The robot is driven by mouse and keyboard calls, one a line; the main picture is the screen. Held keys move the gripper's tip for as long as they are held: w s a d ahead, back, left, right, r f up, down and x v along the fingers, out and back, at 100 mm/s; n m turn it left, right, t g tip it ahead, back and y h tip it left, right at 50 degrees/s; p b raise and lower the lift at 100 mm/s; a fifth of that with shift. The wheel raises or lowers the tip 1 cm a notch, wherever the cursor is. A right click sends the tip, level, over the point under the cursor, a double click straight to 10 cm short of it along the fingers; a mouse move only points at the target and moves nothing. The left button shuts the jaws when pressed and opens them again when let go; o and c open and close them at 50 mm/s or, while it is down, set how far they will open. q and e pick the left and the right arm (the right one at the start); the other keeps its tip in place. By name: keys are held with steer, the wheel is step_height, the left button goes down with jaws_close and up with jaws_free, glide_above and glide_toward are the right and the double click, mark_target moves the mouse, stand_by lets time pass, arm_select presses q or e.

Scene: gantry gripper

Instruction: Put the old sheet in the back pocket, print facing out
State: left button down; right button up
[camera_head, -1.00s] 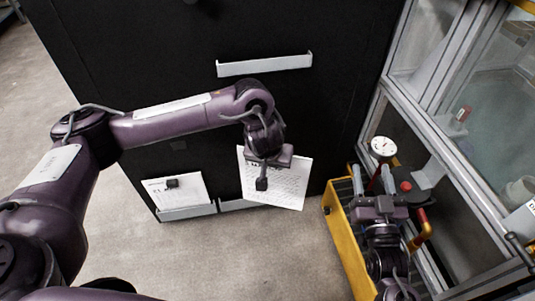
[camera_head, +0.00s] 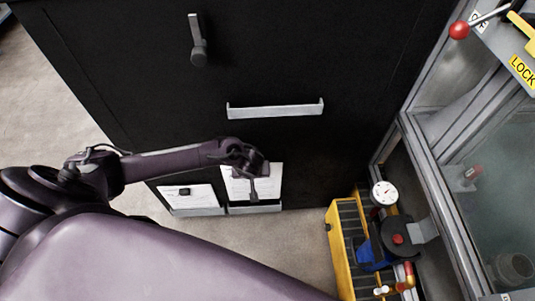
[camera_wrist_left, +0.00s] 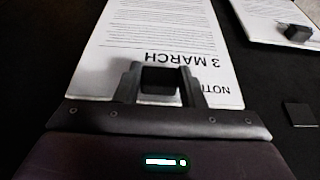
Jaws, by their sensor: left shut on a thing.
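My left gripper (camera_head: 254,194) is shut on a white printed sheet (camera_head: 236,183) in front of the black cabinet. In the left wrist view the sheet (camera_wrist_left: 180,30) shows its print, upside down, with "3 MARCH" and part of "NOTI…" beside the fingers (camera_wrist_left: 160,85). In the head view the sheet hangs just above a grey lower pocket (camera_head: 256,209); I cannot tell whether its bottom edge is inside. A second sheet (camera_head: 190,197) sits in the left lower pocket (camera_head: 198,212). A grey upper pocket (camera_head: 275,110) is empty. My right gripper is out of view.
The black cabinet (camera_head: 330,60) has a handle (camera_head: 198,50) at the top. My own arm link covers the lower left.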

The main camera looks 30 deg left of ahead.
arm_select(q)
steer(key=shift+s+a+r, duration=0.1)
steer(key=shift+a+r, duration=0.05)
steer(key=shift+a, duration=0.15)
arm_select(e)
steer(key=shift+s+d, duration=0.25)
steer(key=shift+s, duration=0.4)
arm_select(q)
step_height(320, 180, down, 6)
steer(key=b, duration=0.3)
steer(key=shift+r, duration=0.1)
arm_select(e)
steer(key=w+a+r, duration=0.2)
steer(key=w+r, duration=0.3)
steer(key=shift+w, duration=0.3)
arm_select(q)
steer(key=shift+p, duration=0.75)
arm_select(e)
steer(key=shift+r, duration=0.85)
